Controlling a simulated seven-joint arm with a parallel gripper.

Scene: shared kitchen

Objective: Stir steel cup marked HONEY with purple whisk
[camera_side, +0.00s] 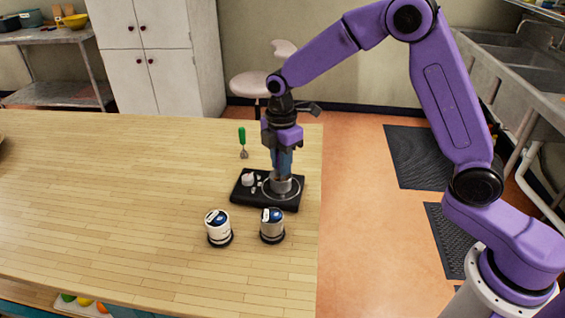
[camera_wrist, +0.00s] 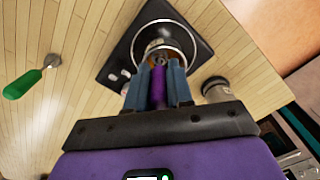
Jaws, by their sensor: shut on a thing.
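My gripper (camera_side: 281,170) points down over a black hot plate (camera_side: 240,197) near the table's right edge. In the wrist view, my gripper (camera_wrist: 158,75) is shut on the handle of the purple whisk (camera_wrist: 158,88), between its two blue-grey fingers. A steel cup (camera_side: 281,187) stands upright on the hot plate's round burner, right below my fingers. In the wrist view the whisk's lower end reaches the mouth of this cup (camera_wrist: 163,34); its wires are mostly hidden. No HONEY lettering can be read on the cup from here.

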